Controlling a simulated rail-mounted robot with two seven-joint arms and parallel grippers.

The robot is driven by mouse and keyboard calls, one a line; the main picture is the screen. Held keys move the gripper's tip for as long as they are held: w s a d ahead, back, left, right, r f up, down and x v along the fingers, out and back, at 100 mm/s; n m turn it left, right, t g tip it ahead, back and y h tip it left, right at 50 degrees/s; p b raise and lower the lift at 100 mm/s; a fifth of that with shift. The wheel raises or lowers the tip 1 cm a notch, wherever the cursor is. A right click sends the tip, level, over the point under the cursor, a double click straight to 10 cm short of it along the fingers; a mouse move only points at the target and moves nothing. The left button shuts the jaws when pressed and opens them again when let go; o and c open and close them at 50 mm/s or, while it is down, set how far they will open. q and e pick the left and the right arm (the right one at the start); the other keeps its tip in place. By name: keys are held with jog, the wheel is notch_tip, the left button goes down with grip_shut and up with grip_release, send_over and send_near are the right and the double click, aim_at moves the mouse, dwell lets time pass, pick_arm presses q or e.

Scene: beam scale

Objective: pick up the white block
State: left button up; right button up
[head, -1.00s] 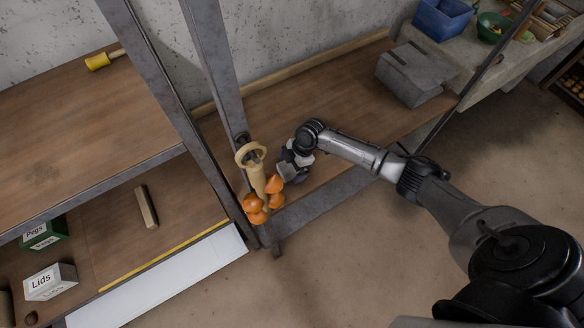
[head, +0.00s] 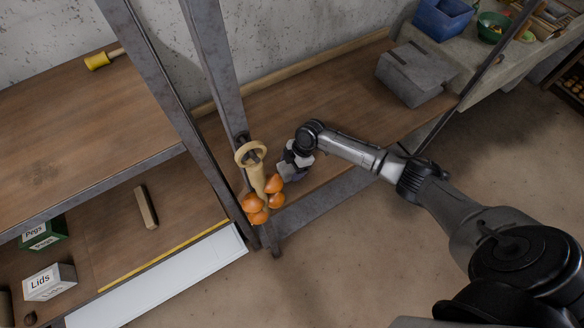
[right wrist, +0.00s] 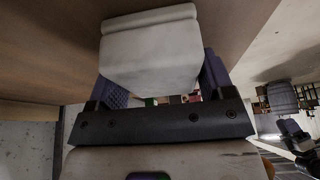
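The white block (right wrist: 150,55) is a pale, worn block with a lipped top edge, large in the right wrist view. It sits between the two dark purple fingers of my right gripper (right wrist: 165,80), which lie close against its sides. In the head view my right gripper (head: 292,168) is over the front edge of the lower wooden shelf, just right of the metal post, and the block is small and hard to make out there. I cannot tell whether the block still touches the shelf. My left gripper is not in view.
A tan ring-topped holder (head: 252,158) with several orange balls (head: 256,202) hangs on the post (head: 215,70), close left of my right gripper. A grey box (head: 415,72) stands farther right on the shelf (head: 350,100). The shelf between them is clear.

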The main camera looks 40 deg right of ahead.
aim_at(290, 169)
jog(key=c, duration=0.6)
jog(key=shift+r, duration=0.1)
jog(key=shift+r, duration=0.45)
jog(key=r, duration=0.2)
jog(key=s+r, duration=0.1)
jog(key=r, duration=0.1)
jog(key=shift+d, duration=0.3)
jog(key=s+d+r, duration=0.1)
jog(key=s+r, duration=0.1)
jog(key=s, duration=0.1)
jog(key=s+d+r, duration=0.1)
jog(key=s+r, duration=0.1)
jog(key=s, duration=0.1)
jog(key=s+d+r+b, duration=0.1)
jog(key=s+d+r, duration=0.1)
jog(key=s, duration=0.1)
jog(key=shift+s+r, duration=0.2)
jog(key=shift+s, duration=0.2)
